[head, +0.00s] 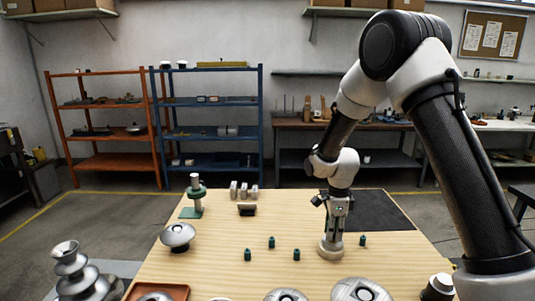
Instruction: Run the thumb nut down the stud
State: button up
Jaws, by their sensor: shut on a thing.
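My gripper (334,231) points straight down at the right of the wooden table, directly over a pale piece with a round, wider foot (331,251). Its fingers are shut at the top of this piece. What they grip is too small and covered to make out clearly; it appears to be the thumb nut. The stud is hidden by the fingers, so I cannot tell how far down the nut sits. Several small green pegs with dark tops, one of them near the middle (271,242), stand on the table around the gripper.
A green-based stand with a rod and green ring (195,193) is at the table's back left. A silver dome (178,235) sits before it. Grey blocks (243,190) and a dark mat (372,212) lie at the back. Silver domed parts and an orange-brown tray (180,291) line the front.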

jog(key=o, duration=0.7)
jog(key=shift+r, duration=1.5)
jog(key=o, duration=0.6)
